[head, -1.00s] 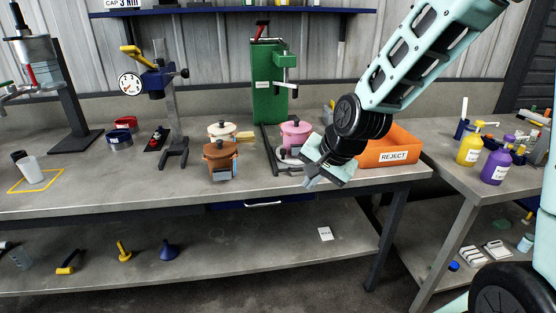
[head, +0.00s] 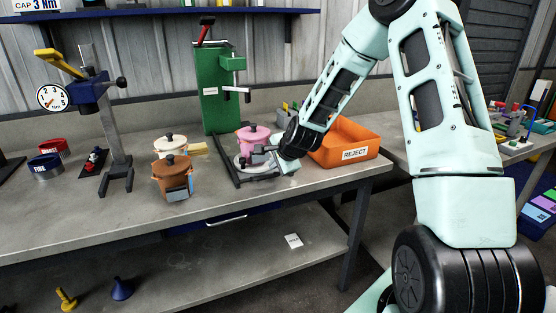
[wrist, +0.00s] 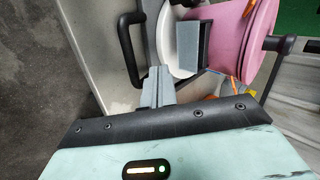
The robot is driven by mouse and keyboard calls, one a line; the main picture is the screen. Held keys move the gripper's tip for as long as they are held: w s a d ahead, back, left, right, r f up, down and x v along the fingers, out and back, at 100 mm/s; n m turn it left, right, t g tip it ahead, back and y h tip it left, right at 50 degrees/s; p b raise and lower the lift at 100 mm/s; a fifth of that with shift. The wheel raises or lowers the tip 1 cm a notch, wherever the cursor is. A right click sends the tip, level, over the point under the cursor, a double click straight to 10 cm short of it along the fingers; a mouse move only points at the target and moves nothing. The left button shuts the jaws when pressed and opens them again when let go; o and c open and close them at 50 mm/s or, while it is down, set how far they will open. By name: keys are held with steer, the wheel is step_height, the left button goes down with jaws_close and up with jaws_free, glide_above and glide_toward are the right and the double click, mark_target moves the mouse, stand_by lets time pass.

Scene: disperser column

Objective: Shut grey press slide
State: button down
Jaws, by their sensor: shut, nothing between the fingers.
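The green press (head: 212,110) stands on the bench. At its foot is the grey slide (head: 262,173), which extends towards the bench's front edge. A round pale plate (wrist: 184,72) lies there, with the pink pot (head: 250,139) on or just behind it. In the wrist view a black bar handle (wrist: 126,50) stands at the slide's front, left of my fingers. My gripper (head: 258,154) is low over the slide's right front part. Its grey fingers (wrist: 158,82) are together and empty, apart from the handle in the picture. My wrist hides part of the slide.
The orange reject bin (head: 345,148) stands close on the right, behind my forearm. Brown (head: 174,180) and cream (head: 170,146) pots stand to the left. A blue gauge stand (head: 105,110) is farther left. The bench (head: 225,205) is clear in front of the brown pot.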

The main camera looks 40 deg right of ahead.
steer(key=shift+x, duration=1.3)
